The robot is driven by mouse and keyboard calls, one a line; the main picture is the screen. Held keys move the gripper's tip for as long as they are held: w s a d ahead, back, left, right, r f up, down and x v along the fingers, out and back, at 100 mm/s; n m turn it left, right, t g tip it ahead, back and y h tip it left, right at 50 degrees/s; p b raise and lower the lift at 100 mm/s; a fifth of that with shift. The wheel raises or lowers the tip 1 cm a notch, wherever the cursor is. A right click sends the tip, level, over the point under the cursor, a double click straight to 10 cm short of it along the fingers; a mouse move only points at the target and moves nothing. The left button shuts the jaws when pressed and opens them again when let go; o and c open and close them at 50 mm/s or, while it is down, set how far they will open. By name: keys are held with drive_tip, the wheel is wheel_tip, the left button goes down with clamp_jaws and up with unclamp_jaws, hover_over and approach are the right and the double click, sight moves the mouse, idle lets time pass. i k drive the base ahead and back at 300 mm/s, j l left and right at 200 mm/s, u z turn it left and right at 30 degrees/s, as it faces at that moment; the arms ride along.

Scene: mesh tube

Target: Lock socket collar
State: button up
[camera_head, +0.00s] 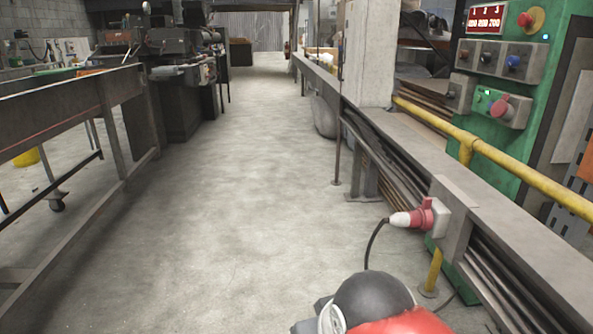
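A red industrial socket (428,213) sits on a light grey box on the side of the long bench at the right. A plug with a white body (402,220) points into it from the left, and a dark cable hangs from the plug. The red collar is around the join between plug and socket; it is too small to tell whether it is locked. My gripper is not in view. Only a rounded dark and red part shows at the bottom edge, well below the socket.
A long bench (420,150) runs along the right, with a yellow rail (535,185) above it. A green control panel (515,80) with buttons stands behind. A metal table frame (75,110) is at the left. The concrete floor (220,200) between is clear.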

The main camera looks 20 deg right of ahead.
sight(427, 202)
drive_tip(key=z, duration=1.25)
drive_tip(key=i+l+u, duration=0.2)
